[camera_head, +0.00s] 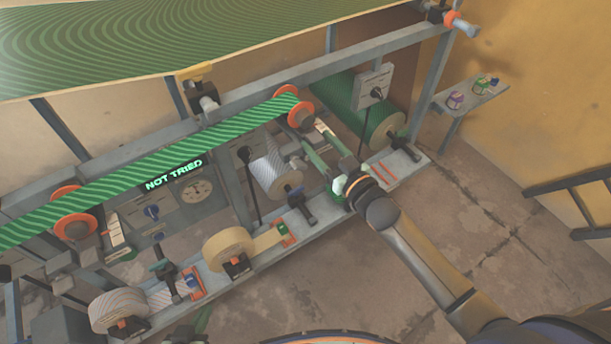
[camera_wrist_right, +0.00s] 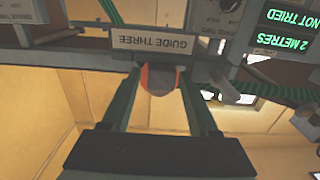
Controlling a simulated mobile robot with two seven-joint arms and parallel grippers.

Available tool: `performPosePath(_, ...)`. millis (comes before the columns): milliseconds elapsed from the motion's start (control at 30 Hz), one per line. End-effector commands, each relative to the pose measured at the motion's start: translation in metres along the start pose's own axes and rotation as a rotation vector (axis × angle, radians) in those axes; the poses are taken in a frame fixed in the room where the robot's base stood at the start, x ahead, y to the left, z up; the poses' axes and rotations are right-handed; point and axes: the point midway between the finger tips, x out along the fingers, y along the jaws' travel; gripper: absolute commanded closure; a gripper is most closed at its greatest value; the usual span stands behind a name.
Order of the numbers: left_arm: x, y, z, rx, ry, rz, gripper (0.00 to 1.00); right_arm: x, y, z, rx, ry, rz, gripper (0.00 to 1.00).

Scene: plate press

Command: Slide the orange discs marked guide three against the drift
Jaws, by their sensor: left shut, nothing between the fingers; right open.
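A pair of orange discs (camera_head: 301,115) sits at the right end of the green striped belt (camera_head: 180,152), one on each edge of it. In the right wrist view a plate reading GUIDE THREE (camera_wrist_right: 168,43) appears upside down, with part of an orange disc (camera_wrist_right: 145,78) below it. My right gripper (camera_head: 322,142) is open just below and in front of these discs, its fingers either side of the disc in the wrist view; contact is unclear. Another orange disc pair (camera_head: 75,227) is at the belt's left. My left gripper (camera_head: 204,317) is shut and empty at the bottom edge, mostly cut off.
A lit sign reads NOT TRIED (camera_head: 174,174); the wrist view also shows 2 METRES (camera_wrist_right: 288,41). Tape rolls (camera_head: 229,249) and clamps line the lower grey rail. A large green roll (camera_head: 352,106) stands behind my right gripper. A small shelf (camera_head: 470,101) is at right. The floor is open.

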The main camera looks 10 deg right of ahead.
Motion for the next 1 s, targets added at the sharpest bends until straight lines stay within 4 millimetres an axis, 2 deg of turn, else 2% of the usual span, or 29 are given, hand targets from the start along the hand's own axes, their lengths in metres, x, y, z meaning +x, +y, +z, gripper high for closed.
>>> performPosePath(167, 0.000, 0.000, 0.000, 0.000, 0.000, 0.000, 1.00, -0.006, -0.004, 0.003, 0.003, -0.004, -0.007, 0.30)
performPosePath(267, 0.000, 0.000, 0.000, 0.000, 0.000, 0.000, 1.00, -0.016, -0.005, 0.004, 0.002, -0.005, -0.008, 0.30)
performPosePath(900, 0.004, 0.000, 0.005, 0.000, 0.000, 0.000, 1.00, -0.138, -0.002, 0.003, 0.002, -0.006, -0.003, 0.30)
performPosePath(967, 0.005, 0.000, 0.005, 0.000, 0.000, 0.000, 1.00, -0.149, -0.002, 0.003, 0.001, -0.006, -0.003, 0.30)
performPosePath(1000, 0.004, 0.000, 0.005, -0.001, 0.000, 0.000, 1.00, -0.148, -0.002, 0.003, 0.004, -0.009, 0.002, 0.30)
